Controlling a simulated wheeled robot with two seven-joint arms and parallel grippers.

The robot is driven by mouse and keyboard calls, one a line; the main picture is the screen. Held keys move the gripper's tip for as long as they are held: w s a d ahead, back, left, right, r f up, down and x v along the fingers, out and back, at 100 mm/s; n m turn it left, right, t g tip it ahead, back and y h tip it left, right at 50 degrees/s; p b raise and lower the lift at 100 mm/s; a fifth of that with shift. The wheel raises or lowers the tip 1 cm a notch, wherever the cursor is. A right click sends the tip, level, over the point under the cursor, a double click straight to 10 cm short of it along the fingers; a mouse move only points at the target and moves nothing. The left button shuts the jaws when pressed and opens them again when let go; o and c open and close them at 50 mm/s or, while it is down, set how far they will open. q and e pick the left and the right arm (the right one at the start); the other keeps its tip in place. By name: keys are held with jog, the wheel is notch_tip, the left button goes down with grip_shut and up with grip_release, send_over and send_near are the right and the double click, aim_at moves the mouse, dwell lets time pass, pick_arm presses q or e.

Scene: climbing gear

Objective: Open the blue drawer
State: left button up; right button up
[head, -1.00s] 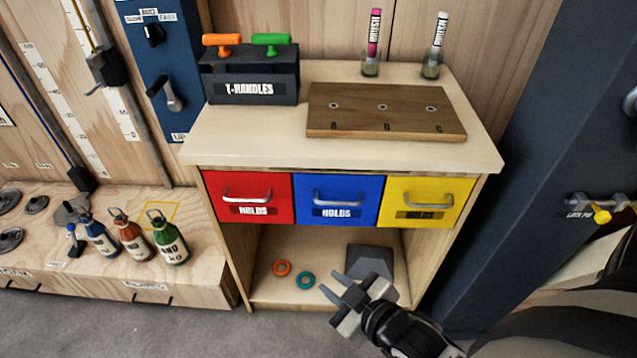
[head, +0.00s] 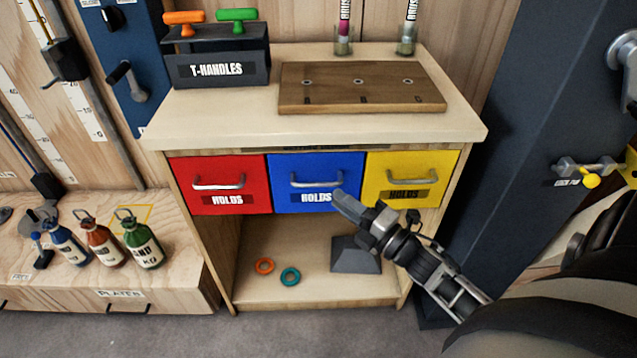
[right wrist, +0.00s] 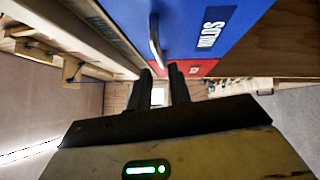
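The blue drawer (head: 316,190) is the middle one of three in the wooden cabinet, its front level with its neighbours. Its grey bar handle (head: 316,181) runs across the front. My right gripper (head: 342,198) is in front of the drawer's lower right part, close to the handle's right end. In the right wrist view its two fingers (right wrist: 160,75) stand apart, with the handle (right wrist: 155,40) just beyond or at the tips; I cannot tell whether they touch. Nothing is held. My left gripper is not in view.
A red drawer (head: 218,190) is on the left and a yellow drawer (head: 412,180) on the right. A wooden board (head: 360,88) and a T-handle holder (head: 218,68) are on the top. A dark blue post (head: 530,120) stands close on the right.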

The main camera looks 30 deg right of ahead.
aim_at(318, 183)
jog(key=x, duration=0.7)
jog(key=shift+a, duration=0.1)
grip_shut()
